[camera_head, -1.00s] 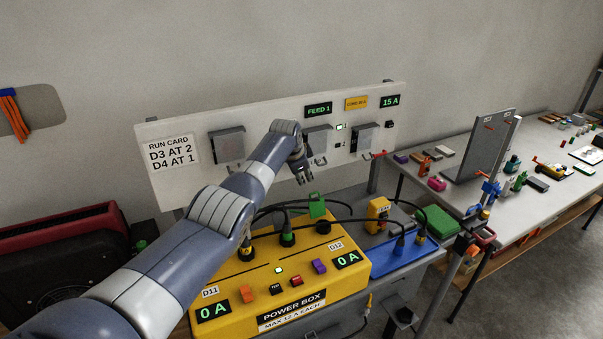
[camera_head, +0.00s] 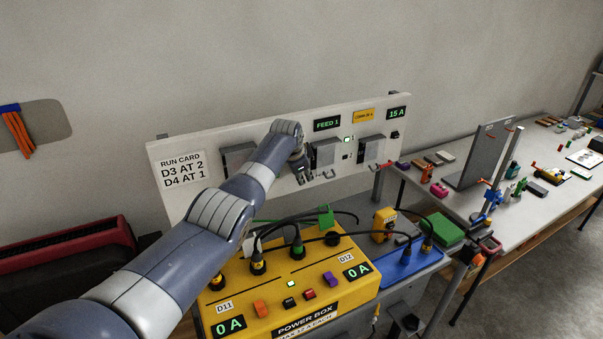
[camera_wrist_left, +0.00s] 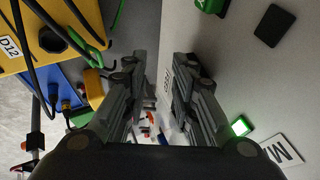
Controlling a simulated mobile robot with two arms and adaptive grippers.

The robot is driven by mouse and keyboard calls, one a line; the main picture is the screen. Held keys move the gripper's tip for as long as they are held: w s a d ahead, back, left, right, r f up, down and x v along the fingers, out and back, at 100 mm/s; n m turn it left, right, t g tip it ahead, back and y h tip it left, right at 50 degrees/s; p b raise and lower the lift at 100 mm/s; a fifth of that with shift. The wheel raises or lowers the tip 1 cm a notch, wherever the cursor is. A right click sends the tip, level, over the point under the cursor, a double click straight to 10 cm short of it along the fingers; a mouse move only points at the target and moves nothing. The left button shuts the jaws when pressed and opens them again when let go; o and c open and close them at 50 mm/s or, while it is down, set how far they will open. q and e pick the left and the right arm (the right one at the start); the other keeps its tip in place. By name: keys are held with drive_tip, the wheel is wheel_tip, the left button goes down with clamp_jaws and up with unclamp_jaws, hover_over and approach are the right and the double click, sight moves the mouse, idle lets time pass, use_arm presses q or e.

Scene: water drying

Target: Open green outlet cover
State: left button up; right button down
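A green flap (camera_head: 326,215) stands upright at the back of the yellow power box (camera_head: 345,291), behind a black round outlet (camera_head: 332,239). A thin green edge (camera_wrist_left: 92,38) shows by the black outlet (camera_wrist_left: 53,39) in the left wrist view; I cannot tell if it is the same flap. My left gripper (camera_head: 303,174) is above and left of the flap, in front of the white panel (camera_head: 215,195) and left of its middle grey cover (camera_head: 325,153). In the left wrist view its fingers (camera_wrist_left: 155,100) are apart with nothing between them. My right gripper is not in view.
Cables arch across the space below my gripper. A blue tray (camera_head: 405,268) lies to the right. A green part (camera_wrist_left: 209,5) is cut off at the wrist view's top.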

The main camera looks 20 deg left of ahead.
use_arm(q)
drive_tip(key=shift+d, duration=0.1)
drive_tip(key=v, duration=0.8)
idle(0.9)
